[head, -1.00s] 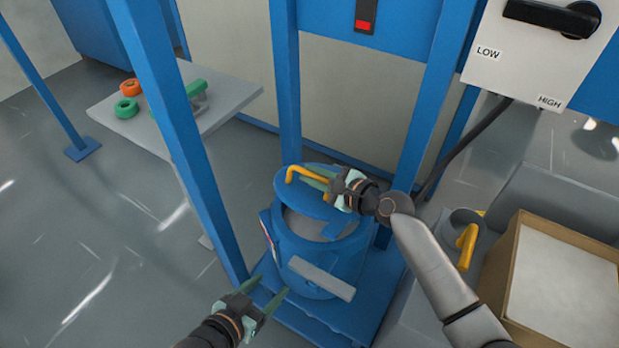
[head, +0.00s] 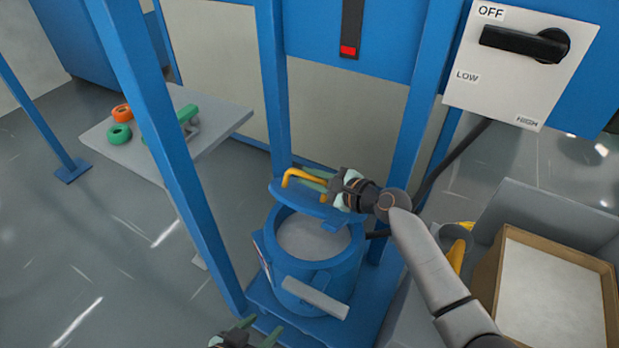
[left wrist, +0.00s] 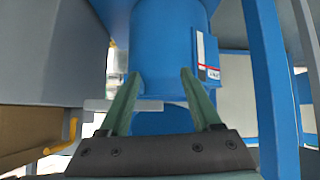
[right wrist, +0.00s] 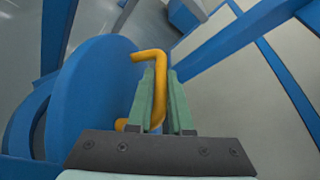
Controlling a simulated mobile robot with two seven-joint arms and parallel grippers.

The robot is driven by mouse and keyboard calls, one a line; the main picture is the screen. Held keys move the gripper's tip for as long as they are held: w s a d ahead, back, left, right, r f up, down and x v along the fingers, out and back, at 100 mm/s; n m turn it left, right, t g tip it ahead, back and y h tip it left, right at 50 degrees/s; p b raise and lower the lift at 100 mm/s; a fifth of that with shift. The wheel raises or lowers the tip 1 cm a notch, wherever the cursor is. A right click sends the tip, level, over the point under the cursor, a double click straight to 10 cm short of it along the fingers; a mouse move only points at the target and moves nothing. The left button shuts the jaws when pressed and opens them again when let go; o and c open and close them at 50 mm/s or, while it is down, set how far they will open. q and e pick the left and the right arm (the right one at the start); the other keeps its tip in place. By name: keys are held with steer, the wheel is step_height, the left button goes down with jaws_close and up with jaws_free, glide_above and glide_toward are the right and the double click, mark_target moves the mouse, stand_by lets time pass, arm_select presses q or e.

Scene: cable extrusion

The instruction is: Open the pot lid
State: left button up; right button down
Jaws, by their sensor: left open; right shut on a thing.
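The blue pot (head: 308,262) stands on a blue base inside the frame, and its light grey inside shows from above. The blue lid (head: 310,205) is raised and tilted up at the pot's back side. The yellow lid handle (head: 303,177) is held by my right gripper (head: 318,181), shut on it. In the right wrist view the handle (right wrist: 150,85) is between the fingers, with the lid (right wrist: 95,95) beside it. My left gripper (head: 255,334) is open and empty at the lower edge; in the left wrist view its fingers (left wrist: 158,100) are before the pot (left wrist: 172,45).
Blue posts (head: 165,150) stand around the pot. A grey table (head: 215,117) with green and orange rings is at left. A switch box (head: 520,60) is upper right. A cardboard box (head: 550,295) is lower right. A grey bar (head: 315,297) juts from the pot's front.

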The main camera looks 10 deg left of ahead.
mark_target(287, 192)
arm_select(q)
steer(key=shift+c, duration=0.2)
